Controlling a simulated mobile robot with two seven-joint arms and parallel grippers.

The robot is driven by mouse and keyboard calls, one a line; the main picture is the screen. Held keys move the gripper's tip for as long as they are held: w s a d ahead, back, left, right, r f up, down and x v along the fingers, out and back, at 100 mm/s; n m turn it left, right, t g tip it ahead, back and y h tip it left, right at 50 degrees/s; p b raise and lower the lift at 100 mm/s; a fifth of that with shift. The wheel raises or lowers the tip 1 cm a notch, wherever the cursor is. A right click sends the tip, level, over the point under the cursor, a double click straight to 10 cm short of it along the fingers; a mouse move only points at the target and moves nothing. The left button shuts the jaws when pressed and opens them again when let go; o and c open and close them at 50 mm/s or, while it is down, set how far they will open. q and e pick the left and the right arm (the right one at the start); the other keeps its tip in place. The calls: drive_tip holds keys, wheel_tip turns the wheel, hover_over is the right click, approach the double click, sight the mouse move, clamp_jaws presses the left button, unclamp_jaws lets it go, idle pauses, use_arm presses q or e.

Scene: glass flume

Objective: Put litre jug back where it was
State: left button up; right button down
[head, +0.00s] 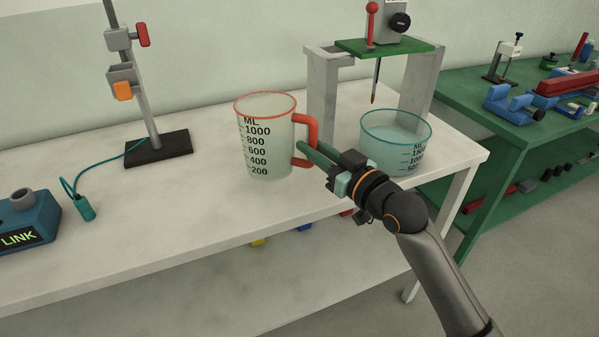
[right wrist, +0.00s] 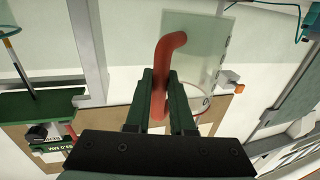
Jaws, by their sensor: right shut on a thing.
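The litre jug (head: 265,150) is clear with a red rim, a red handle and black ML marks up to 1000. It is upright at the middle of the white table, and its base appears at the table top; I cannot tell whether it touches. My right gripper (head: 307,152) reaches in from the right and is shut on the jug's handle. In the right wrist view the red handle (right wrist: 168,60) lies between the two green fingers (right wrist: 165,95), with the clear jug wall (right wrist: 205,45) beyond. My left gripper is not in view.
A water-filled bowl (head: 395,155) with a blue rim stands right of the jug, under a grey stand (head: 322,95) with a green top. A clamp stand (head: 155,145) and a blue LINK box (head: 25,222) are to the left.

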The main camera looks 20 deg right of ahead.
drive_tip(key=w+f, duration=0.1)
drive_tip(key=a+f, duration=0.1)
drive_tip(key=shift+w+a+f, duration=0.2)
drive_tip(key=shift+w+f, duration=0.15)
drive_tip(key=f, duration=0.2)
drive_tip(key=f+b, duration=0.1)
drive_tip(key=shift+w+a+f, duration=0.2)
drive_tip(key=shift+f, duration=0.2)
drive_tip(key=c, duration=0.8)
unclamp_jaws()
drive_tip(key=shift+s, duration=0.1)
drive_tip(key=v, duration=1.2)
drive_tip(key=s+a+f+g, duration=0.2)
drive_tip(key=s+a+f, duration=0.1)
drive_tip(key=f, duration=0.7)
drive_tip(key=s+a+f+g+h, duration=0.1)
drive_tip(key=s+a+f+g, duration=0.2)
drive_tip(key=s+f, duration=0.3)
drive_tip(key=s+a+f+g, duration=0.3)
drive_tip(key=s+a+f, duration=0.1)
drive_tip(key=f, duration=1)
drive_tip(key=shift+s+a+f+h, duration=0.1)
drive_tip(key=shift+s+a+h, duration=0.25)
drive_tip(key=shift+s, duration=0.3)
